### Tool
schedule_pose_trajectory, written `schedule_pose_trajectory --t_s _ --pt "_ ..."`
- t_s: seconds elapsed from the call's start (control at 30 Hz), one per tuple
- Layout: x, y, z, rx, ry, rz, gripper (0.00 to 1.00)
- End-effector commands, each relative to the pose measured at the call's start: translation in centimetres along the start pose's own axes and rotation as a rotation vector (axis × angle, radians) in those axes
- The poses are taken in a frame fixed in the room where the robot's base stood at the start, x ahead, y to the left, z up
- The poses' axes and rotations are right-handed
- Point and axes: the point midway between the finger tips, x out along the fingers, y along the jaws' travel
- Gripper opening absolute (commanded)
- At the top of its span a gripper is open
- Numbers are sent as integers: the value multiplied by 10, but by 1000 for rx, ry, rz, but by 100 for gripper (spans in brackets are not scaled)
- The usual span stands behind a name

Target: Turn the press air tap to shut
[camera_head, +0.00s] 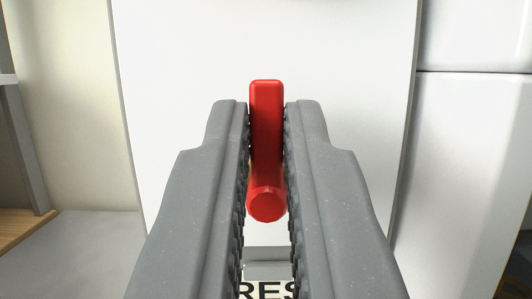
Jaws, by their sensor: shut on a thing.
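The red tap handle (266,120) is in the middle of the head camera view, in front of a white panel (180,60). Its lever points straight up, with a round red hub (266,204) at its lower end. My gripper (267,125) has its two grey ribbed fingers on either side of the lever and is shut on it. The lever's top stands out above the fingertips. The fingers hide the lever's sides. Below the hub, part of a label with the letters "RES" (267,290) shows between the fingers; the rest of it is hidden.
A grey shelf frame (25,150) with a wooden board (20,228) stands at the left edge. A grey surface (80,255) lies at the lower left. White panels (475,130) with a seam stand at the right.

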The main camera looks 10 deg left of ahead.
Motion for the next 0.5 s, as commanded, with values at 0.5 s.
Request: schedule_pose_trajectory --t_s 0.5 --pt "-4 0 0 0 -1 0 32"
